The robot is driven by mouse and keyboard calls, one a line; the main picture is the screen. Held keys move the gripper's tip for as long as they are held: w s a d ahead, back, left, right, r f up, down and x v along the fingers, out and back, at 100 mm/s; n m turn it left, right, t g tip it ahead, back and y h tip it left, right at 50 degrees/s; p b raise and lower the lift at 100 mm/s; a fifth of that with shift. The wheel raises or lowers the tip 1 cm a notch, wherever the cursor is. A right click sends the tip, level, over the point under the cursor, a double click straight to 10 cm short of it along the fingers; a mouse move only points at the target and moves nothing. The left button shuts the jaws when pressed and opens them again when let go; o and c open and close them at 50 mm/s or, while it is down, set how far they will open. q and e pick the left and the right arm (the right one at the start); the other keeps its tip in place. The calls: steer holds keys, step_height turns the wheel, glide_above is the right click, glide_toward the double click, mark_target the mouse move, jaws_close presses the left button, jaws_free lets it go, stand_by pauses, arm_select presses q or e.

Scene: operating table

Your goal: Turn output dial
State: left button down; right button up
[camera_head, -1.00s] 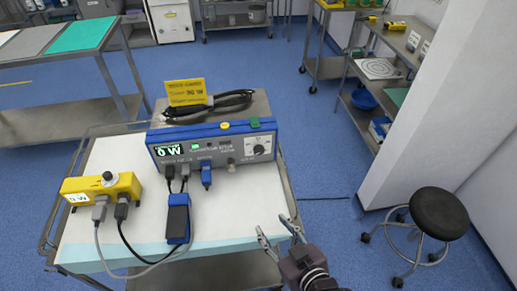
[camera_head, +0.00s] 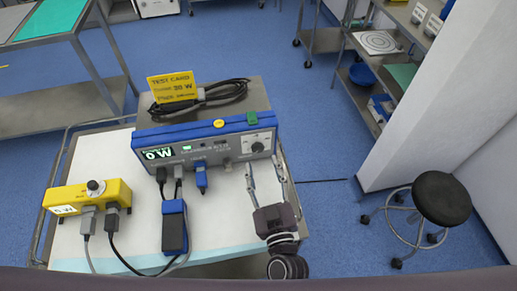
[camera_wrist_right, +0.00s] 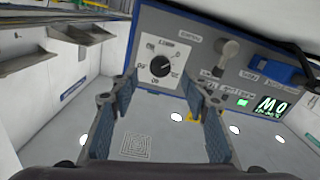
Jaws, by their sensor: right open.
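The output dial (camera_head: 258,147) is a black knob on a white plate at the right end of the blue and grey generator's front panel (camera_head: 215,152). It also shows in the wrist view (camera_wrist_right: 160,66), its pointer mark aimed to one side. My left gripper is out of view.
A yellow box with a knob (camera_head: 88,196) and a blue-and-black pedal (camera_head: 174,228) with cables occupy the cart's left and middle. A black stool (camera_head: 441,198) stands right.

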mark_target(258, 150)
steer(key=w, duration=0.2)
steer(key=w+a, duration=0.1)
steer(key=w, duration=0.1)
steer(key=shift+w, duration=0.75)
steer(key=c, duration=1.2)
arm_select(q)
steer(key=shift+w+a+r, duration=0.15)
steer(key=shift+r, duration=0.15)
arm_select(e)
steer(key=shift+o, duration=0.2)
arm_select(q)
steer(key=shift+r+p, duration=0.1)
steer(key=shift+p, duration=0.2)
